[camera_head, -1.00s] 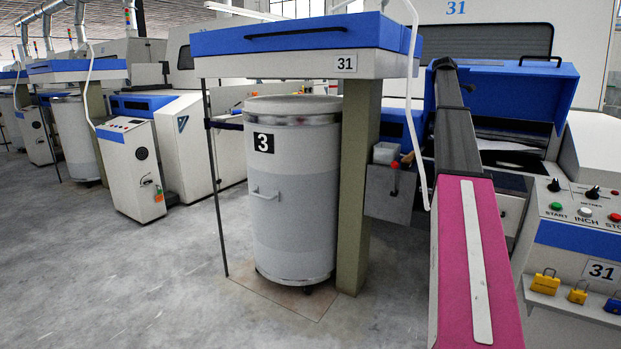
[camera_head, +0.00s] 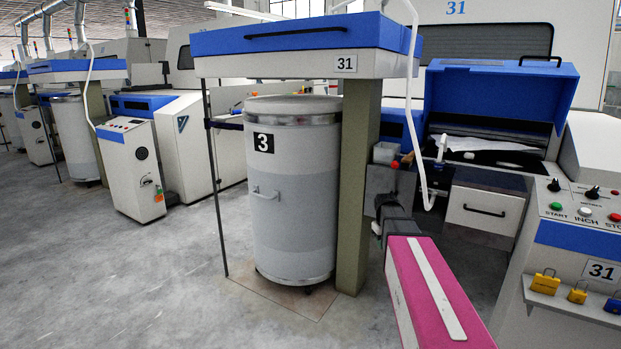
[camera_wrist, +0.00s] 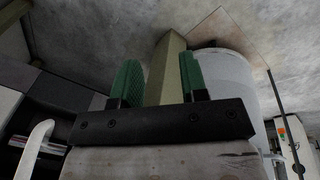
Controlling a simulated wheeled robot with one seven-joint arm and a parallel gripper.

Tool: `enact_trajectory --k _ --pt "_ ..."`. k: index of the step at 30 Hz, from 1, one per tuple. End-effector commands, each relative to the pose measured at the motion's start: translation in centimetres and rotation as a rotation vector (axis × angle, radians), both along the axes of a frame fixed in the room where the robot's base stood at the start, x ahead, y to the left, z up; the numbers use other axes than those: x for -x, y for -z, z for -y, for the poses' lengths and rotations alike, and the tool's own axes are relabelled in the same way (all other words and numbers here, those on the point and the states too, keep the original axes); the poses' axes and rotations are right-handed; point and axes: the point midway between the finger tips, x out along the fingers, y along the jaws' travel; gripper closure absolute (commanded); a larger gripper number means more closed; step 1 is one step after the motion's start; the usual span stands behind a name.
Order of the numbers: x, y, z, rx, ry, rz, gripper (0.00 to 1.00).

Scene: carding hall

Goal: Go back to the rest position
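My gripper (camera_wrist: 160,78) shows in the wrist view with its two green-padded fingers apart and nothing held between them. The green-grey post (camera_wrist: 171,62) of the machine stands behind the gap; I cannot tell how far off it is. In the head view my pink and dark arm links come in from the bottom right and point toward the post (camera_head: 356,190). My gripper itself cannot be made out there.
The grey can marked 3 (camera_head: 292,205) stands left of the post under the blue-topped cover (camera_head: 300,35). A white hose (camera_head: 416,120) hangs near the arm. The control panel (camera_head: 585,215) is at right. Open floor (camera_head: 130,280) lies at left.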

Motion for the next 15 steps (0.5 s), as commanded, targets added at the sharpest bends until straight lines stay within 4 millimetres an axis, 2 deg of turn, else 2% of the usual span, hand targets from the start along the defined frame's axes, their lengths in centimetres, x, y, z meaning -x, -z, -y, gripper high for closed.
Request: enact_trajectory --k 1,6,9,12,15 --pt "3.4 1.8 -1.5 -0.019 0.025 -0.013 0.60" --pt "11.0 6.3 -5.4 -0.076 0.124 -0.045 0.60" --pt "15.1 8.3 -7.3 -0.104 0.181 -0.066 0.60" --pt "18.3 9.7 -8.6 -0.124 0.228 -0.083 0.60" --pt "20.3 10.5 -9.4 -0.137 0.261 -0.095 0.60"
